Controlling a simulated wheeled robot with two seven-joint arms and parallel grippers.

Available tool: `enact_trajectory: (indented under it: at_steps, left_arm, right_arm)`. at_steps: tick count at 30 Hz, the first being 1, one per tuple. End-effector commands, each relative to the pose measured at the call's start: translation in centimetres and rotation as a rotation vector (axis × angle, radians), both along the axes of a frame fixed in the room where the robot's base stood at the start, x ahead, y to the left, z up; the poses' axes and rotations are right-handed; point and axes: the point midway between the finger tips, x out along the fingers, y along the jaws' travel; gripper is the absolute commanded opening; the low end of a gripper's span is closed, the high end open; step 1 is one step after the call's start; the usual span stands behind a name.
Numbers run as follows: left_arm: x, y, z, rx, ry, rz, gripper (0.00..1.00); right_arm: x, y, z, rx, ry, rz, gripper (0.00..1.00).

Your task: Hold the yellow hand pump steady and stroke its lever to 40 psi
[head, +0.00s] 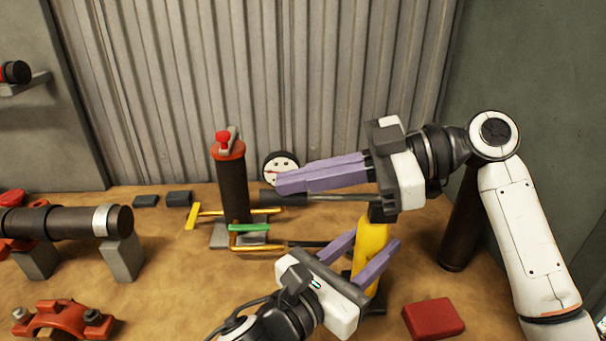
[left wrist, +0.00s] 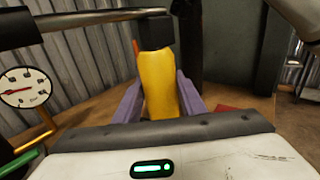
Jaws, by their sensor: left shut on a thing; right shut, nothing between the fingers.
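The yellow hand pump (head: 370,250) stands upright on the sandy floor, and its body also fills the middle of the left wrist view (left wrist: 160,88). My left gripper (head: 371,243) is shut around the pump body, one purple finger on each side. The pump's lever (head: 340,197) reaches left from the dark pump head, roughly level, with a dark grip at its end; it also shows in the left wrist view (left wrist: 75,28). My right gripper (head: 279,183) is shut and empty, its fingertips just above the lever grip in the picture; contact cannot be told. The round white gauge (head: 281,167) has a red needle; its reading is too small to tell.
A dark upright pipe (head: 234,190) with a red top stands left of the gauge. Yellow pipework with a green handle (head: 249,227) lies near its foot. A red block (head: 433,318) lies right of the pump. A dark horizontal pipe (head: 70,222) rests on grey blocks at left.

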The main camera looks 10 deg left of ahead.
Motion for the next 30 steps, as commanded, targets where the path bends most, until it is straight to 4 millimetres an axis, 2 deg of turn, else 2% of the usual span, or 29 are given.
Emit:
enact_trajectory:
  at_steps: [1,5,12,18,23,30]
  left_arm:
    - [0.0,0.0,0.0,0.004,-0.003,0.000,0.00]
    - [0.0,0.0,0.0,0.004,-0.005,0.000,0.00]
    - [0.0,0.0,0.0,0.003,-0.004,0.001,0.00]
    - [0.0,0.0,0.0,0.002,-0.004,0.001,0.00]
    - [0.0,0.0,0.0,0.002,-0.004,0.001,0.00]
    - [0.0,0.0,0.0,0.002,-0.004,0.001,0.00]
  right_arm:
    - [0.1,-0.2,-0.9,-0.020,0.008,0.000,0.00]
    - [0.3,-1.2,-0.7,-0.019,0.009,-0.003,0.00]
    - [1.3,-5.6,0.6,-0.016,0.006,-0.009,0.00]
    - [1.8,-8.6,1.7,-0.012,0.004,-0.007,0.00]
    - [1.9,-9.6,2.0,-0.010,0.004,-0.006,0.00]
    - [1.8,-9.6,2.3,-0.004,0.001,-0.002,0.00]
